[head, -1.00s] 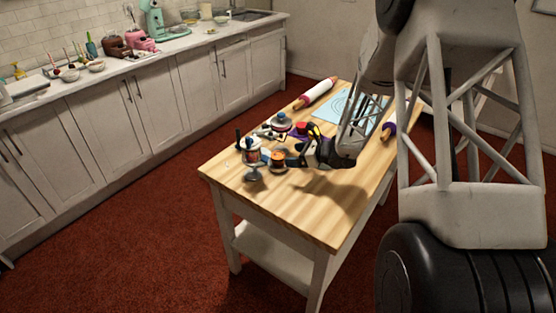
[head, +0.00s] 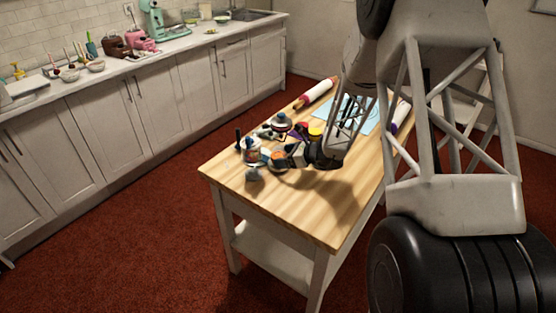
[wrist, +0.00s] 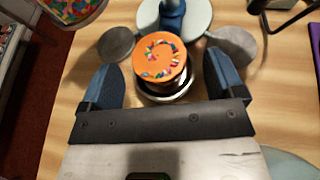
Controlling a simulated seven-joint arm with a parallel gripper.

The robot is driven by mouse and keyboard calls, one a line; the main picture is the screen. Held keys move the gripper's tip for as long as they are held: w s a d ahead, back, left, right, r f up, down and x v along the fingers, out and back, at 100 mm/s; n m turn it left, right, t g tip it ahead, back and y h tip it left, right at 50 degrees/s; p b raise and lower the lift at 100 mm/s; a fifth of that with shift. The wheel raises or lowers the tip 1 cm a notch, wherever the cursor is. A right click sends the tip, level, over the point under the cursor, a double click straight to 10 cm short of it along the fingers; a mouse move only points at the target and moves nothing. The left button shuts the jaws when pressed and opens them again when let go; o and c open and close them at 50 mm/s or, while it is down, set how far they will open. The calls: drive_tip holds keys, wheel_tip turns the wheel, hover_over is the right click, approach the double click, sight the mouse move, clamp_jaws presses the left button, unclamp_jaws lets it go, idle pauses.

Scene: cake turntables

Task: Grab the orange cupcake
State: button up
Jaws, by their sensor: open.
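The orange cupcake (wrist: 158,60) has an orange top with a ring of coloured sprinkles and a dark side, and sits on a small light base. In the wrist view it lies between the blue fingers of my gripper (wrist: 162,66), with a gap showing on each side. My gripper is open. In the head view the cupcake (head: 279,155) is small, partly hidden on the wooden table (head: 300,205), just left of my gripper (head: 290,154).
A decorated cake on a stand (head: 251,150) stands left of the cupcake. Another cake (head: 280,122) is behind. A rolling pin (head: 316,92) and a light blue mat (head: 368,118) lie at the back. Two grey discs (wrist: 116,45) (wrist: 234,43) flank the cupcake. The front table is clear.

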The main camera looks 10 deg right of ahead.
sight(279, 155)
drive_tip(key=shift+x, duration=1.65)
drive_tip(key=c, duration=1.1)
drive_tip(key=shift+r, duration=0.15)
drive_tip(key=shift+r, duration=1.4)
drive_tip(key=shift+s+r, duration=0.2)
drive_tip(key=shift+r, duration=0.1)
drive_tip(key=s+r, duration=0.1)
drive_tip(key=s, duration=1.4)
drive_tip(key=shift+s+d+r, duration=0.2)
drive_tip(key=shift+s+d, duration=0.1)
drive_tip(key=shift+d, duration=0.1)
